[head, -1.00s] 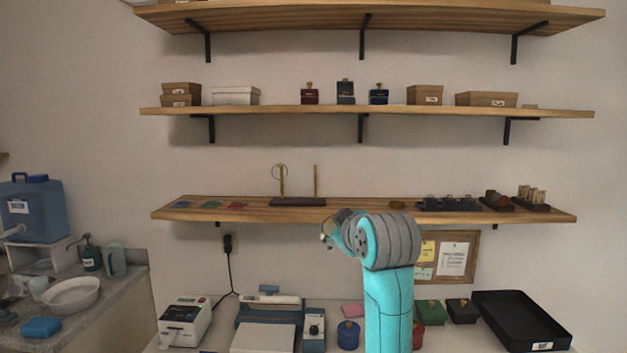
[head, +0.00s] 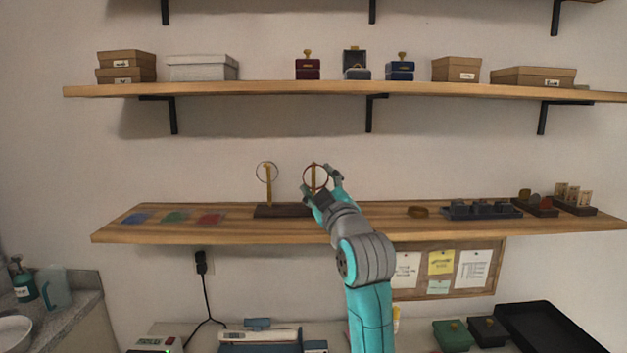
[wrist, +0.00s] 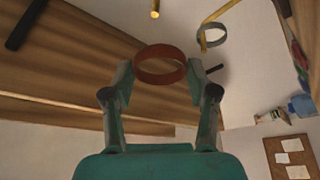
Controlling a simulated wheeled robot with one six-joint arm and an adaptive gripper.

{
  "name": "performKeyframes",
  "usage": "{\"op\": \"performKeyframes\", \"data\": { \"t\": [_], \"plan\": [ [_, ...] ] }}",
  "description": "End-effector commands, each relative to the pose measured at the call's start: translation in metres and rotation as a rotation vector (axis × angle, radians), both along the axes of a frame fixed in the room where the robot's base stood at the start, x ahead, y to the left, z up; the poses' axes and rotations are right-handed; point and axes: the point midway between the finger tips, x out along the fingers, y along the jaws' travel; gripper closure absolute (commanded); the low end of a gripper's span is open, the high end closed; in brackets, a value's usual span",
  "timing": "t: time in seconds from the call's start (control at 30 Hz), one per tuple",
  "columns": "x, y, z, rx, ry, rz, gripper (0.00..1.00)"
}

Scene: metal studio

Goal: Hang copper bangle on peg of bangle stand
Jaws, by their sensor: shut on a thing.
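My gripper (head: 318,183) is at the bangle stand and shut on the copper bangle (head: 304,174). In the wrist view the bangle (wrist: 160,78) sits between the two fingertips (wrist: 160,72). The stand has a dark base (head: 275,211) on the lower shelf and two brass pegs. A silver bangle (head: 258,171) hangs at the top of the left peg (head: 268,192); it also shows in the wrist view (wrist: 211,43). In the head view the bangle overlaps the right peg (head: 313,166). In the wrist view that peg's end (wrist: 155,14) appears beyond the ring, outside its opening.
The wooden shelf (head: 160,232) holds coloured flat pieces (head: 174,216) at left. A brass-coloured ring (head: 418,211) and dark trays (head: 482,210) are to the right. An upper shelf (head: 270,90) with boxes runs above the stand. The space around the pegs is clear.

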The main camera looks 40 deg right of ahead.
Motion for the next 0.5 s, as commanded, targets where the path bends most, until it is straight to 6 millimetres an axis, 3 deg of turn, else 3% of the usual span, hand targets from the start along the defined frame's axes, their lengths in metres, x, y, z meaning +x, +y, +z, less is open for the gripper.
{"op": "performKeyframes", "data": {
  "t": [0.5],
  "plan": [
    [0.025, -0.017, 0.000, 0.001, 0.001, -0.001, 0.74]
  ]
}}
